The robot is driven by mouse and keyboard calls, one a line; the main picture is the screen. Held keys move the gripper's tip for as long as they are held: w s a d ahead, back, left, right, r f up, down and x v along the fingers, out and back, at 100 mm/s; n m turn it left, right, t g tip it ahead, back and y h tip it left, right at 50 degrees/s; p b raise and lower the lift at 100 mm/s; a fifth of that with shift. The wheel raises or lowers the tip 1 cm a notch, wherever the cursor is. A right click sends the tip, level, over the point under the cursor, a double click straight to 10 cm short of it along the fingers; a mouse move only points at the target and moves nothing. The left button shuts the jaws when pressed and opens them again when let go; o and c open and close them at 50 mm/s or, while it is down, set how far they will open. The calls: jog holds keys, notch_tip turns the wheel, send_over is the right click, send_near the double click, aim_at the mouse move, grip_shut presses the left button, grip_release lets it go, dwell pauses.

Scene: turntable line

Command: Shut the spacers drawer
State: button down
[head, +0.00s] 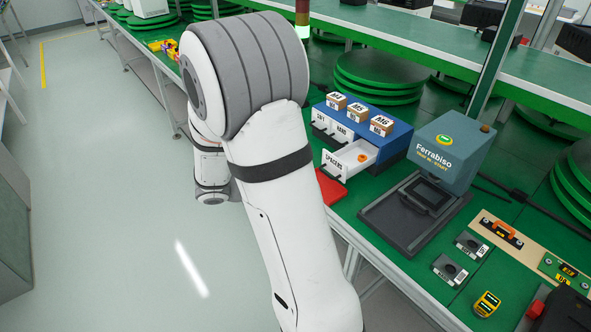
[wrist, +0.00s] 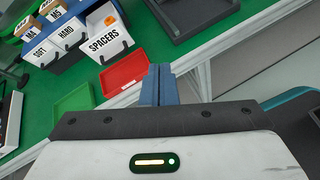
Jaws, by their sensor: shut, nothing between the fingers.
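The spacers drawer (head: 349,160) is white, labelled SPACERS, and stands pulled out of the blue drawer cabinet (head: 397,141). An orange item (head: 363,157) lies inside it. The drawer also shows at the upper left of the wrist view (wrist: 106,35), its labelled front facing my gripper. My gripper (wrist: 158,72) is shut and empty, its blue fingers together beyond the table edge, apart from the drawer. In the head view my arm hides the gripper.
Drawers labelled SOFT (wrist: 40,52) and HARD (wrist: 68,38) sit beside it. A red tray (wrist: 123,72) lies between the drawer and my gripper; a green tray (wrist: 75,101) lies left of it. The Ferrabiso machine (head: 452,150) stands right of the cabinet.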

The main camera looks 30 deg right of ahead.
jog(key=w+d+f+n+t+h+b, duration=0.1)
jog(key=w+f+n+t+h, duration=0.2)
jog(key=w+f+n, duration=0.35)
jog(key=x, duration=0.9)
jog(key=w+p+x, duration=0.1)
jog(key=x, duration=0.4)
jog(key=shift+r, duration=0.1)
jog(key=shift+s, duration=0.1)
